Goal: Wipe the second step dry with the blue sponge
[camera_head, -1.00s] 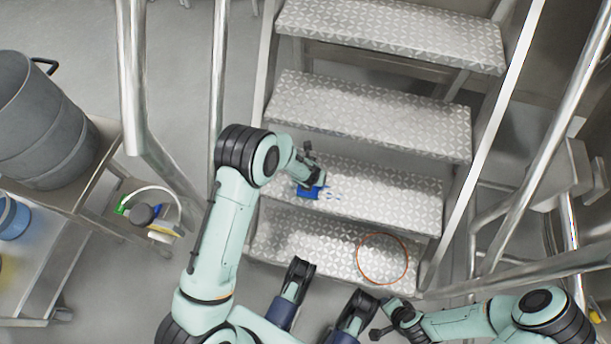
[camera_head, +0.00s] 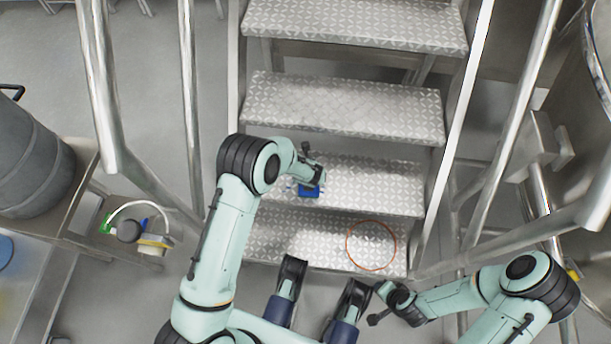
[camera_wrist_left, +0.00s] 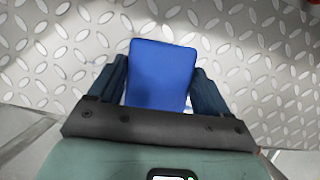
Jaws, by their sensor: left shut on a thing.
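The blue sponge (camera_head: 309,190) lies against the second step (camera_head: 375,190) from the bottom, left of its middle. My left gripper (camera_head: 311,181) is shut on it from above. In the left wrist view the sponge (camera_wrist_left: 162,75) sits between the two dark fingers of the gripper (camera_wrist_left: 161,72), over the patterned metal tread. Small blue marks (camera_head: 291,188) show on the step just left of the sponge. The tread under the sponge is hidden. My right gripper (camera_head: 378,304) is low in front of the steps, away from the sponge; its jaws are too small to read.
An orange ring (camera_head: 371,245) lies on the lowest step. Metal handrails (camera_head: 188,110) flank the stairs. At left, a cart (camera_head: 85,215) carries a grey drum (camera_head: 30,165) and small items. The right part of the second step is clear.

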